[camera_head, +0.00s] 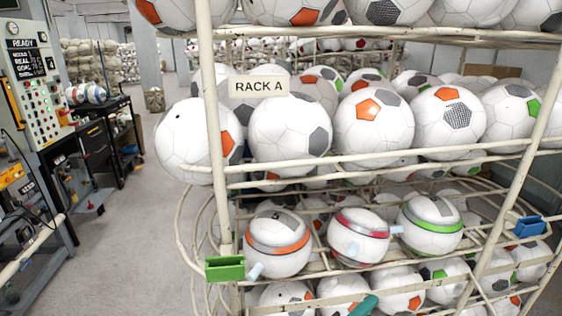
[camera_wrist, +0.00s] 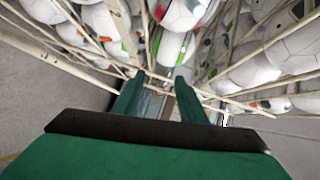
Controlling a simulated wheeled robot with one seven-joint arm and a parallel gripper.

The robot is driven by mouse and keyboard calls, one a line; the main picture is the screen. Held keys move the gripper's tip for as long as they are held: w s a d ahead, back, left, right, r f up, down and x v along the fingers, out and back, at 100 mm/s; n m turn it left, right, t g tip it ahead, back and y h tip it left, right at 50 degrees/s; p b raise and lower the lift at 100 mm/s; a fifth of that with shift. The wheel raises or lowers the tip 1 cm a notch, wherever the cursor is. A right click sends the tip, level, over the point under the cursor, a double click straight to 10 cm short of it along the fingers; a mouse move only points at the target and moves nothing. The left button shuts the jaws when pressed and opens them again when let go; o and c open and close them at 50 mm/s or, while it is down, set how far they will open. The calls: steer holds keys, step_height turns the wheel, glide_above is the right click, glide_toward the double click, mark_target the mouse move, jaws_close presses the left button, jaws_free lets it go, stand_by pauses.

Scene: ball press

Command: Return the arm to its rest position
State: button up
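My gripper (camera_wrist: 157,84) shows in the wrist view with two green fingers apart and a gap between them. I see nothing held in the gap; rack rails and a pale surface show past the fingertips. White rack rods run close around the fingertips, and I cannot tell whether any touch. In the head view a small teal piece at the bottom edge, in front of the lower balls, looks like part of my gripper. The rest of my arm is out of the head view.
Rack A (camera_head: 217,150) holds several soccer balls on shelves; three on a middle shelf wear coloured bands. A green clip (camera_head: 225,268) and a blue clip (camera_head: 530,227) sit on its rails. A control panel (camera_head: 35,85) stands at the left. The floor (camera_head: 135,230) between is clear.

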steer(key=s+a+f+n+t+y, duration=0.2)
steer(key=s+a+f+n+y, duration=0.2)
steer(key=s+a+f+n, duration=0.35)
steer(key=s+a+f+n+t+y, duration=0.2)
steer(key=s+a+f+n+y, duration=0.2)
steer(key=f+n, duration=0.55)
steer(key=s+a+n+y, duration=0.1)
steer(key=s+a+n, duration=0.3)
steer(key=s, duration=0.6)
steer(key=s+a+n+y, duration=0.2)
steer(key=s+a+n, duration=0.2)
steer(key=s, duration=0.7)
steer(key=shift+r+n+y, duration=0.2)
steer(key=shift+n+y, duration=0.1)
steer(key=shift+s, duration=0.1)
steer(key=shift+c, duration=0.9)
